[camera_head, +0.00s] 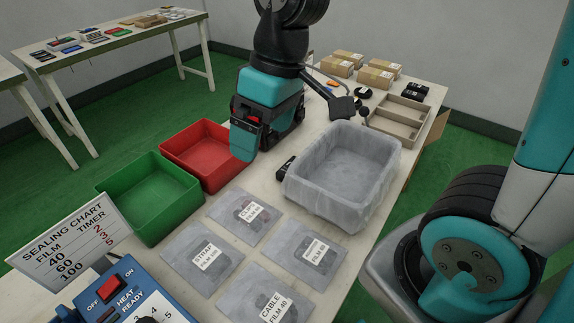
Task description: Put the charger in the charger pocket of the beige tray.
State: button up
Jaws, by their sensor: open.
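The beige tray (397,128) lies at the back right of the table, with long compartments divided by thin walls. The compartments that I can see look empty. I cannot tell for sure which thing is the charger.
A plastic-lined grey bin (378,166) stands between my gripper and the table's right edge. A red bin (190,153) and a green bin (150,203) stand at left. Several labelled bags (200,257) lie in front, beside a blue heat sealer (130,292). Cardboard boxes (378,74) stand behind.

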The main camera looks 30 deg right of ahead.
jog(key=w+d+f+m+h, duration=0.1)
jog(key=w+d+f+h, duration=0.1)
jog(key=w+d+f, duration=0.45)
send_over(291, 166)
notch_tip(291, 166, down, 2)
jog(key=shift+m+h, duration=0.3)
jog(key=shift+h, duration=0.1)
notch_tip(291, 166, down, 12)
jog(key=shift+d+r, duration=0.1)
jog(key=shift+r, duration=0.15)
jog(key=shift+f, duration=3.1)
jog(key=shift+c, duration=0.2)
jog(key=c, duration=0.7)
jog(key=shift+c, duration=0.2)
